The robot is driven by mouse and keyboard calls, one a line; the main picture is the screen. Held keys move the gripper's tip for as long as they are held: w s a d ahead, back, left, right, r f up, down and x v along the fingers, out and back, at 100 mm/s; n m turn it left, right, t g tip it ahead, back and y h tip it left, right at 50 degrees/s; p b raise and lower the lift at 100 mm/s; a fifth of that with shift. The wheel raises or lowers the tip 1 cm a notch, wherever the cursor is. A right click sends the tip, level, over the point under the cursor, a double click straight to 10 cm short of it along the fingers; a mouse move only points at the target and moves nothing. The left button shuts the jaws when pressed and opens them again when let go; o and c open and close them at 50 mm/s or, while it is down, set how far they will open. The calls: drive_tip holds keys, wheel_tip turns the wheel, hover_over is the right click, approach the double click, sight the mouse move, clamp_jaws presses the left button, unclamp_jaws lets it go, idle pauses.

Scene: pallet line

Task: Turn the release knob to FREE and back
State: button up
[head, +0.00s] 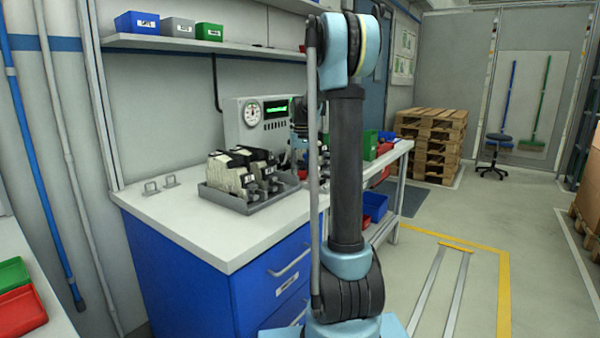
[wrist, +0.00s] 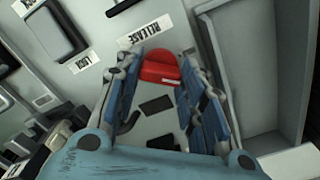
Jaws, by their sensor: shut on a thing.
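The red release knob (wrist: 160,68) sits on a pale panel in the wrist view, below a white label reading RELEASE (wrist: 146,30), which appears upside down. My gripper (wrist: 165,68) has one finger on each side of the knob and is shut on it. A smaller label that seems to read LOCK (wrist: 82,64) lies to the left. I cannot make out a FREE mark. In the head view the knob is hidden, with my arm standing in front of the bench.
A grey unit with a dial and green display (head: 255,122) stands at the back of the white bench (head: 165,205). A grey tray (head: 230,199) holds several dark-and-cream devices. A raised grey frame (wrist: 262,65) is close to the right finger. Stacked pallets (head: 432,145) stand beyond.

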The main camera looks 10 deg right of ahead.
drive_tip(key=shift+m, duration=2)
drive_tip(key=o, duration=1)
drive_tip(key=shift+o, duration=0.2)
drive_tip(key=shift+r, duration=0.15)
wheel_tip(320, 180, up, 12)
drive_tip(key=shift+f, duration=0.2)
